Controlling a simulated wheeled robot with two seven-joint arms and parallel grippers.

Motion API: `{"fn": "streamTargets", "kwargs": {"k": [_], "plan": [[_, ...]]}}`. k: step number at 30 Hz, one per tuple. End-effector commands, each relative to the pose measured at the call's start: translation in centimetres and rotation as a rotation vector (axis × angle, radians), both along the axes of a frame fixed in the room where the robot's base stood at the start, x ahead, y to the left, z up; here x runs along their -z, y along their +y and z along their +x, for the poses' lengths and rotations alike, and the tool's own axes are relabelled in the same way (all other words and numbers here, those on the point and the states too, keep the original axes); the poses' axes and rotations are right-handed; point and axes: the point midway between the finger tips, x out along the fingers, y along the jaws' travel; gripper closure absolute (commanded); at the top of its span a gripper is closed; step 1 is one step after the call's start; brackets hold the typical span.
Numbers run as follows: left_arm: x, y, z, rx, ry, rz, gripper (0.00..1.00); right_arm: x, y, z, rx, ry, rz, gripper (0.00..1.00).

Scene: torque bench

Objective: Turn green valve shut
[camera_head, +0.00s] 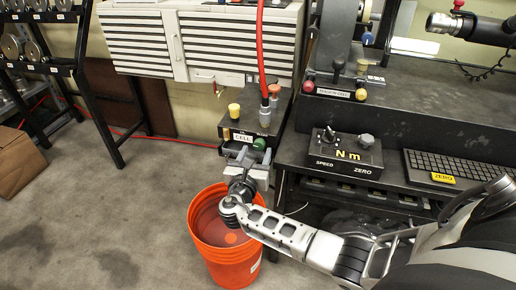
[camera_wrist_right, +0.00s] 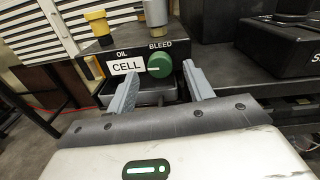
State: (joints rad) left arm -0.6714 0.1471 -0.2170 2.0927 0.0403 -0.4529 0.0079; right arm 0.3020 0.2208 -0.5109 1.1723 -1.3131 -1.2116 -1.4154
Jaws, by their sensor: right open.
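The green valve (camera_head: 259,144) is a round knob on the front of the black cell box, beside the white CELL label. In the right wrist view the green valve (camera_wrist_right: 160,65) sits under the word BLEED, with a short pale mark pointing left. My right gripper (camera_head: 248,158) is in front of the box. In the wrist view my right gripper (camera_wrist_right: 161,82) is open, its fingers either side of the knob, with visible gaps. I cannot tell whether the fingertips overlap the knob in depth. My left gripper is not in view.
An orange bucket (camera_head: 228,262) stands on the floor below my right gripper. A yellow knob (camera_head: 234,110) and a red hose (camera_head: 261,50) are on top of the box. A black N m control box (camera_head: 344,152) and a keyboard (camera_head: 450,168) lie on the bench right.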

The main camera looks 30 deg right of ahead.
Motion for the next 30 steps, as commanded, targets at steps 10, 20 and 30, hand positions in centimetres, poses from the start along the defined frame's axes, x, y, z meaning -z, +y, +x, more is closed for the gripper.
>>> {"fn": "streamTargets", "kwargs": {"k": [10, 20, 30], "plan": [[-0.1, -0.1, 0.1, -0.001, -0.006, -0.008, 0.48, 0.0, -2.2, 2.1, -0.001, 0.0, 0.001, 0.48], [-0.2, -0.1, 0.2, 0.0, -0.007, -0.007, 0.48, 0.0, -2.3, 2.1, 0.0, 0.0, 0.001, 0.7], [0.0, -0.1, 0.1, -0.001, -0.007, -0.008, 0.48, 0.1, -2.2, 2.1, -0.001, -0.009, 0.01, 0.92]]}}
